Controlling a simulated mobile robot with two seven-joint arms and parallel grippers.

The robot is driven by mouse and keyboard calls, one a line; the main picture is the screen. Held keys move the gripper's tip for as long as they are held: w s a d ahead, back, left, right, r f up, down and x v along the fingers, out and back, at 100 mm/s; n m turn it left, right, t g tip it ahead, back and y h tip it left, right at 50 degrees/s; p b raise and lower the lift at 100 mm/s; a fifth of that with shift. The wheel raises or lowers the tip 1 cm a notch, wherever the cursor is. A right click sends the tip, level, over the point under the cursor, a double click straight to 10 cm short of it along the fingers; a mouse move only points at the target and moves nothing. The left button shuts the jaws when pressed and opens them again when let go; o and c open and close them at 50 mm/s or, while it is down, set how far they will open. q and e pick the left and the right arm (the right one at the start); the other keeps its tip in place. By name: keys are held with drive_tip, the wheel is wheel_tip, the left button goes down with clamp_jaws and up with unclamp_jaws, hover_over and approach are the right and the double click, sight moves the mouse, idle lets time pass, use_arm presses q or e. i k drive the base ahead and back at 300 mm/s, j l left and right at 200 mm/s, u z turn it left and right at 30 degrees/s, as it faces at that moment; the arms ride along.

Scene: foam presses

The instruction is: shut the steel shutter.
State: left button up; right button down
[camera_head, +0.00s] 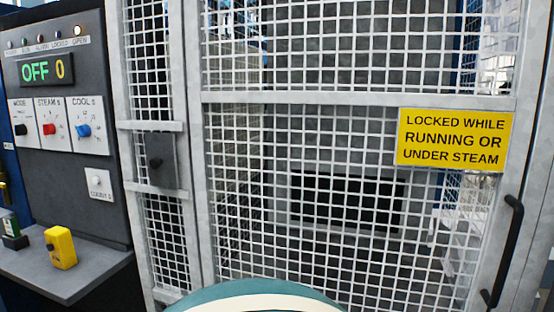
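A grey steel-framed mesh gate (360,97) fills the middle and right of the head view. It has a black vertical handle (506,250) at its right side and a yellow sign (454,139) reading "LOCKED WHILE RUNNING OR UNDER STEAM". Behind the mesh is a dark grey interior with a black rectangular opening (347,202). I cannot tell which part is the steel shutter, or whether the gate is fully shut. Neither of my grippers is in view.
At left, a dark control panel (75,180) shows "OFF 0" above several knobs. A grey shelf (95,268) below holds a yellow box (60,247) with a black button.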

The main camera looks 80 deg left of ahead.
sight(160, 147)
drive_tip(key=u, duration=3.35)
drive_tip(key=i+l+z, duration=0.25)
drive_tip(key=l, duration=0.2)
drive_tip(key=i, duration=0.05)
